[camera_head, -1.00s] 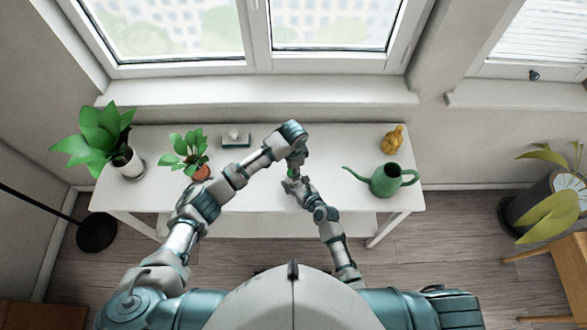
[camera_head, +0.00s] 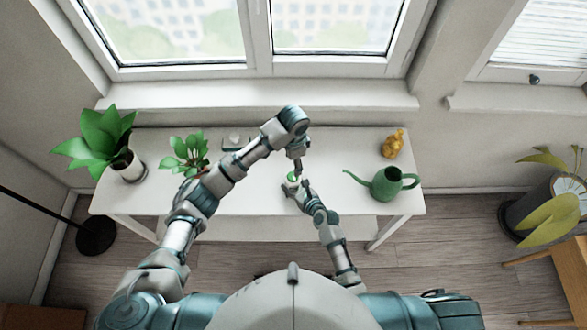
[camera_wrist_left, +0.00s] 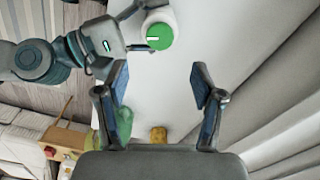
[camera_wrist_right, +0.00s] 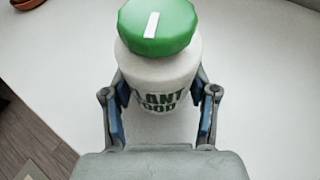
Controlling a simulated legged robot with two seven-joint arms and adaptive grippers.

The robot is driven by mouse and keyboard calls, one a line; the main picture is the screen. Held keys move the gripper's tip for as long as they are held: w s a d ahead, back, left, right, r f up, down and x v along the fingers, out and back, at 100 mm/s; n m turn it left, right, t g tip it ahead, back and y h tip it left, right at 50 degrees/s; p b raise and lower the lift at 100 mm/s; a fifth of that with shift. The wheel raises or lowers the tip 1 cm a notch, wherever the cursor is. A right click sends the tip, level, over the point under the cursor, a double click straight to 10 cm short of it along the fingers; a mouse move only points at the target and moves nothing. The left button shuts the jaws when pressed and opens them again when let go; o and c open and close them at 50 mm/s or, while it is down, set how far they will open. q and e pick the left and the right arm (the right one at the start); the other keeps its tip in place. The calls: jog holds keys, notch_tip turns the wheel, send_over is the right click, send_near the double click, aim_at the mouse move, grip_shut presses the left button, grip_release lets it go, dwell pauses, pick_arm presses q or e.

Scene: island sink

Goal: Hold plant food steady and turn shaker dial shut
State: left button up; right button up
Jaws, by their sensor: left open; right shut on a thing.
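The plant food shaker is a white bottle (camera_wrist_right: 165,72) with green lettering, upright on the white table. Its green dial (camera_wrist_right: 158,27) has a white bar mark on top, and the dial also shows in the left wrist view (camera_wrist_left: 160,37) and the head view (camera_head: 292,177). My right gripper (camera_wrist_right: 162,100) is shut around the bottle's body, one finger on each side, below the dial. My left gripper (camera_wrist_left: 158,85) is open and empty, above the shaker and apart from the dial. Its fingertips are small in the head view (camera_head: 297,168).
A green watering can (camera_head: 386,184) and a yellow figurine (camera_head: 393,143) stand on the table (camera_head: 250,200) to the right. Two potted plants (camera_head: 100,140) (camera_head: 185,152) and a tissue box (camera_head: 235,142) stand to the left. The table between is mostly clear.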

jog(key=shift+f, duration=0.1)
pick_arm(q)
notch_tip(320, 180, up, 4)
dwell(0.4)
pick_arm(e)
jog(key=o, duration=1.3)
